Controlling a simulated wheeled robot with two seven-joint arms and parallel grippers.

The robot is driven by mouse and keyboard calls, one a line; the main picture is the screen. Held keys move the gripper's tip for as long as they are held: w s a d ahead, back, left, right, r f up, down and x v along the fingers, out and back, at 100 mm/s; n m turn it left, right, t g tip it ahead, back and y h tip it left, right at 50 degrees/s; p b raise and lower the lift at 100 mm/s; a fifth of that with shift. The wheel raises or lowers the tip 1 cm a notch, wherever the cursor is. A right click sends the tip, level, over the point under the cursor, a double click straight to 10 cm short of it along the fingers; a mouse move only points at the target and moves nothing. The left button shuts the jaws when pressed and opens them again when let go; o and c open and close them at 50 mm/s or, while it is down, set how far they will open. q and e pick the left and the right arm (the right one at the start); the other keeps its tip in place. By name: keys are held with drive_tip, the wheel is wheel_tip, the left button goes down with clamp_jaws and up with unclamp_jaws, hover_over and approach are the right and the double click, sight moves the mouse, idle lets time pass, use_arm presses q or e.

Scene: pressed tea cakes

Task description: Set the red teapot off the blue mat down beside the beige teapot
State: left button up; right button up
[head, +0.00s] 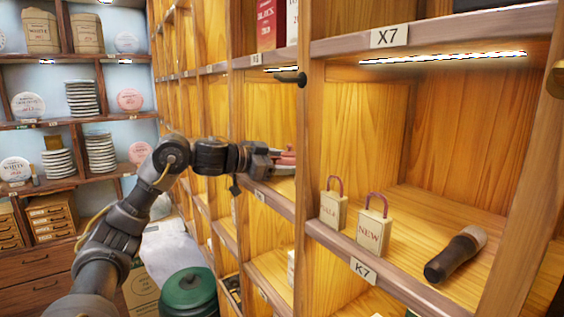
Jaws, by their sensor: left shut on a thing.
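My left gripper (268,160) reaches into the shelf compartment just left of the wide upright post. It is shut on a red thing (287,157), of which only a small part shows. The post and the gripper hide the rest, so I cannot make out its full shape or tell for sure that it is the red teapot. I cannot make out the blue mat or the beige teapot in this view. My right gripper is not in view.
A dark knob (290,79) juts out above my gripper. A green round container (188,292) stands below.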

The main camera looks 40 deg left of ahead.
use_arm(q)
drive_tip(key=shift+d, duration=0.1)
drive_tip(key=o, duration=1.1)
drive_tip(key=shift+s, duration=0.25)
drive_tip(key=shift+b+v, duration=2.5)
drive_tip(key=shift+v, duration=3.35)
